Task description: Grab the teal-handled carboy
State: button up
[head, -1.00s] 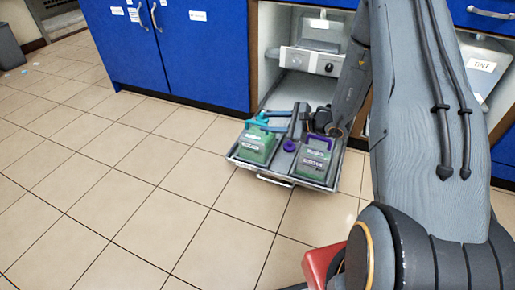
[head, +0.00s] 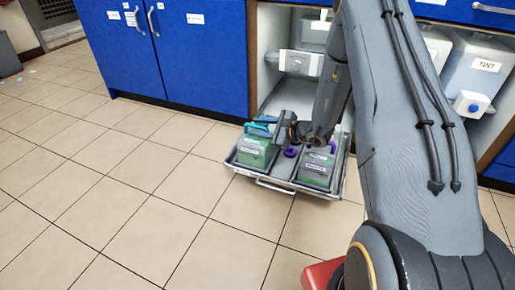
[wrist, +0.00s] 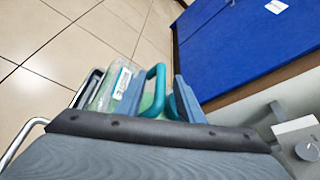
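The teal-handled carboy (head: 254,152) is a green box-shaped container at the left of a pulled-out metal tray (head: 275,187). In the wrist view, its teal handle (wrist: 157,88) shows between the two blue-grey fingers of my gripper (wrist: 158,98). The gripper is open, with the fingers apart on either side of part of the handle; I cannot tell whether either touches it. In the head view, my wrist comes in from the right over the carboy and hides part of the handle and the fingers. The carboy's body (wrist: 108,85) shows beyond the fingers.
A second green carboy (head: 316,168) stands to the right in the tray, its handle mostly hidden by my arm. A purple ring-shaped thing (head: 290,152) lies between them. Blue cabinets (head: 205,55) stand behind left. Tiled floor (head: 130,215) is clear in front and left.

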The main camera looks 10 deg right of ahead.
jog(key=shift+w+a+f, duration=0.1)
jog(key=shift+w+a, duration=0.1)
grip_shut()
jog(key=shift+s, duration=0.1)
dwell(1.1)
